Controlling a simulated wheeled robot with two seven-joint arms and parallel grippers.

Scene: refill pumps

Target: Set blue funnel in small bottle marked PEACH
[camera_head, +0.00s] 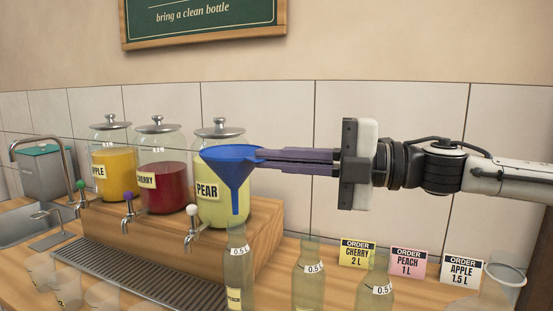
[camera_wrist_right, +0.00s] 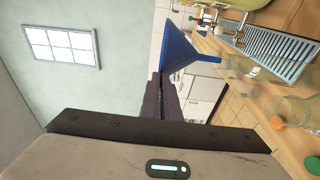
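The blue funnel (camera_head: 232,172) is upright, its wide mouth up and its spout pointing down. My right gripper (camera_head: 268,159) is shut on the funnel's rim side, coming in from the right. The funnel also shows in the right wrist view (camera_wrist_right: 177,46), at the tips of the gripper fingers (camera_wrist_right: 162,85). Directly below the spout stands a small clear bottle (camera_head: 238,265) marked 0.5 L, whose low label seems to read PEACH. The spout tip is at about the height of the bottle's mouth; I cannot tell whether it is inside. My left gripper is not in view.
Two more 0.5 L bottles (camera_head: 308,275) (camera_head: 377,285) stand to the right. Order cards (camera_head: 407,263) stand behind them. Jars of juice with taps (camera_head: 162,175) stand on a wooden block (camera_head: 265,225) behind the funnel. Cups (camera_head: 68,290) stand at the left front, by the drip grate (camera_head: 130,275).

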